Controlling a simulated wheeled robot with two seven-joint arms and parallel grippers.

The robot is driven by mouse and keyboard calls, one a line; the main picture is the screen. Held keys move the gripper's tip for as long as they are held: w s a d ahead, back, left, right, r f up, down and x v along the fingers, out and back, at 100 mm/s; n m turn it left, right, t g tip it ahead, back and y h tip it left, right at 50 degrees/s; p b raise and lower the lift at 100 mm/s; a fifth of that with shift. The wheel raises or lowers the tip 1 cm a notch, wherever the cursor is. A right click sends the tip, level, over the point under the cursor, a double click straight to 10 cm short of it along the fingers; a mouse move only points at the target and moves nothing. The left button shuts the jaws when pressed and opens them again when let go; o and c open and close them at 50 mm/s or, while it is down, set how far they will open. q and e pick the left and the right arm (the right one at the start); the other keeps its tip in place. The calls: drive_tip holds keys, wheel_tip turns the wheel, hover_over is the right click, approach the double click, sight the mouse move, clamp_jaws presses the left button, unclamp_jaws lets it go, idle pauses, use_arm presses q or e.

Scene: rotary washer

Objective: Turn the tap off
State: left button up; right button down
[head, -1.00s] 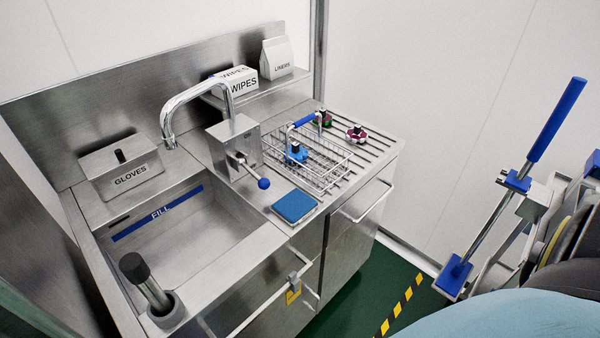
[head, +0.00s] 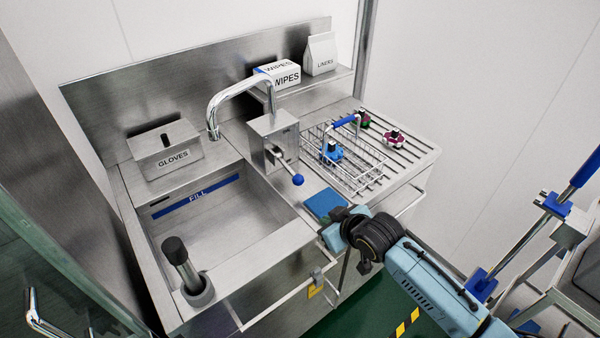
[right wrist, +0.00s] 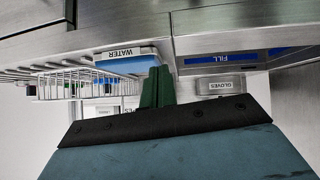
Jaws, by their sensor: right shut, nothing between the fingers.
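The chrome tap spout (head: 240,88) arches over the sink from a steel box (head: 272,138). Its lever ends in a blue knob (head: 298,180) and points toward the counter front. No water stream shows. A blue pad (head: 322,202) lies at the counter's front edge; a "WATER" label (right wrist: 121,53) shows on it in the right wrist view. My right gripper (head: 338,228) is at the pad's front right corner; contact cannot be told. In the right wrist view its green fingers (right wrist: 157,88) are together and empty, overlapping the pad's edge. My left gripper is out of view.
The sink (head: 220,222) holds a dark-topped cylinder (head: 177,252) at its front left. A gloves box (head: 165,150) is at the back left. A front rail (head: 275,308) runs along the cabinet.

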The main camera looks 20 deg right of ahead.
drive_tip(key=w+a+r+n+t+y, duration=0.15)
drive_tip(key=w+r, duration=0.45)
drive_tip(key=r, duration=0.6)
hover_over(299, 183)
drive_tip(key=shift+t, duration=0.45)
drive_tip(key=f, duration=0.4)
drive_tip(key=shift+w+a+b, duration=0.15)
drive_tip(key=shift+a+b, duration=0.2)
drive_tip(key=shift+b, duration=0.05)
drive_tip(key=f, duration=0.3)
drive_tip(key=shift+d, duration=0.4)
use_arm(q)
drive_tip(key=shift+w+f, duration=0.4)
use_arm(e)
drive_tip(key=shift+s+f, duration=0.2)
drive_tip(key=shift+f, duration=0.25)
drive_tip(key=shift+d, duration=0.1)
